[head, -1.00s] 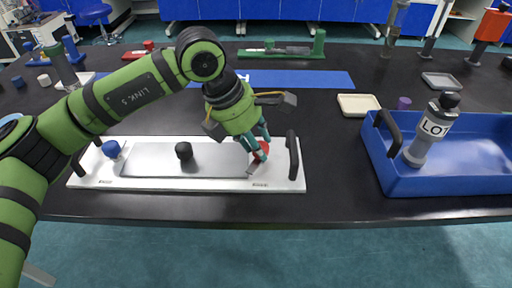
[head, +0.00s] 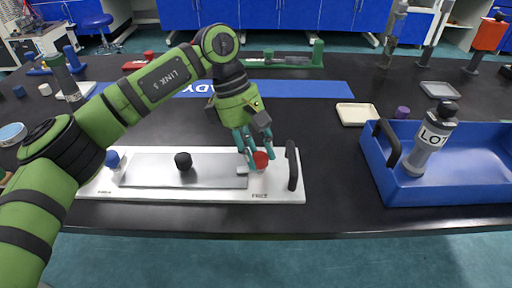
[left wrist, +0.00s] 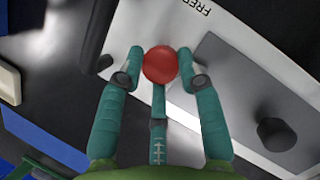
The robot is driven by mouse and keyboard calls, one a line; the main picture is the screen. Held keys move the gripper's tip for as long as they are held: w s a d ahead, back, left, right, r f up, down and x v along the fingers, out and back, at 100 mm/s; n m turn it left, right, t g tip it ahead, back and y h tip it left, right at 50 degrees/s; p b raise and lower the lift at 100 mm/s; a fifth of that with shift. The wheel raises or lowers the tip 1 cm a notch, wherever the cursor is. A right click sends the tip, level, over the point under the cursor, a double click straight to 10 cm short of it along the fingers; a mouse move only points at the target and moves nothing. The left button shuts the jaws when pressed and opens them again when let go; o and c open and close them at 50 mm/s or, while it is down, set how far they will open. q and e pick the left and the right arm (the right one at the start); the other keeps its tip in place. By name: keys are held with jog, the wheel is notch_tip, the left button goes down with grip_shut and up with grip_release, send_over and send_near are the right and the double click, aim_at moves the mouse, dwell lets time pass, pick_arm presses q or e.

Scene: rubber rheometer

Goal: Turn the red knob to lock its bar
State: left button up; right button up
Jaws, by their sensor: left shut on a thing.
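The red knob (head: 261,160) sits near the right end of a white board (head: 277,190). Its short grey bar (head: 243,170) points left and reaches the right edge of the metal plate (head: 215,177). My left gripper (head: 253,157) comes down from above and is shut on the knob. In the left wrist view the red knob (left wrist: 160,65) sits between the teal fingers of the left gripper (left wrist: 160,72), with one finger at each side and a third below. The bar is hard to make out there. My right gripper is out of view.
A black handle (head: 292,167) stands close to the right of the knob. The plate bears a black knob (head: 183,161), and a blue knob (head: 112,158) is at the board's left. A blue tray (head: 420,187) holding a bottle (head: 432,140) stands at the right.

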pick_arm(q)
jog(key=shift+d+r+m, duration=0.1)
jog(key=shift+r+m, duration=0.05)
jog(key=shift+m, duration=0.65)
jog(key=shift+g, duration=0.3)
jog(key=shift+m, duration=0.3)
jog(key=shift+y, duration=0.3)
jog(key=o, duration=1.1)
